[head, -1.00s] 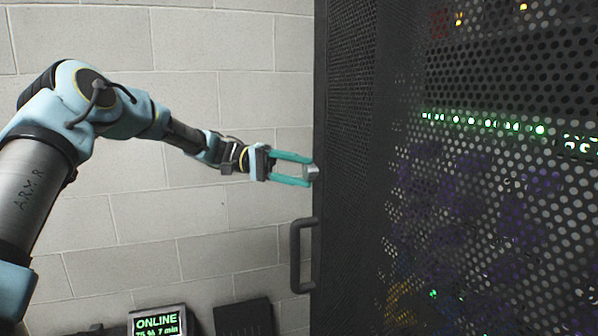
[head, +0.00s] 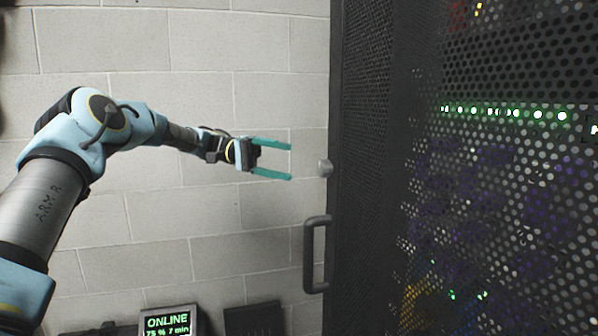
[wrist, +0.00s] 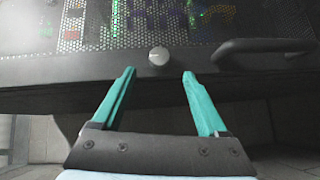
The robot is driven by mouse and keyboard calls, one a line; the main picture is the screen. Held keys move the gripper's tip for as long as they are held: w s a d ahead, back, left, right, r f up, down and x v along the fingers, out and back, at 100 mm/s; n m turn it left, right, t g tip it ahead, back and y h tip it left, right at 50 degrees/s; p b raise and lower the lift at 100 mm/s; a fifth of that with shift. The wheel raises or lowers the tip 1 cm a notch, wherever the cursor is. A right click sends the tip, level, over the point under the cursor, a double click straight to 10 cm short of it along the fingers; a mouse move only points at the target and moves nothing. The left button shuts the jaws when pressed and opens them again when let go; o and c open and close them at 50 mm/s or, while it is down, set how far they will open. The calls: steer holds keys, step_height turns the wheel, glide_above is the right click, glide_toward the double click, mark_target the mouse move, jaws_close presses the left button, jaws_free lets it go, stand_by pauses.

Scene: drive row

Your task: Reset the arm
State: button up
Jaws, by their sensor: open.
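My gripper (head: 290,162) is open, its two teal fingers pointing right toward the rack door's edge. Nothing is between the fingers. A small grey knob (head: 325,168) on the door edge sits just beyond the fingertips, with a gap between. In the wrist view the open gripper (wrist: 157,75) frames the same knob (wrist: 159,56), which lies ahead of the fingertips. My arm stretches from the left of the head view, bent at the elbow.
The perforated rack door (head: 375,150) fills the right side, with green lights behind it. A dark door handle (head: 314,255) stands out below the knob. A lit display (head: 168,323) reading ONLINE is at the bottom. A pale block wall (head: 190,50) lies behind my arm.

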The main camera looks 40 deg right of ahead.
steer(key=shift+v, duration=1.1)
steer(key=a+f+n+t+y, duration=0.3)
steer(key=a+f+n+t, duration=0.7)
steer(key=a+f, duration=0.6)
steer(key=s+a+f+n+t+y, duration=0.1)
steer(key=s+a+f+t+y, duration=0.1)
steer(key=a, duration=1.2)
steer(key=s+a+f+n+t+y, duration=0.1)
steer(key=s+a+t, duration=0.4)
steer(key=a, duration=1)
steer(key=shift+f+n+y, duration=0.4)
steer(key=shift+f+n, duration=0.3)
steer(key=shift+f, duration=0.2)
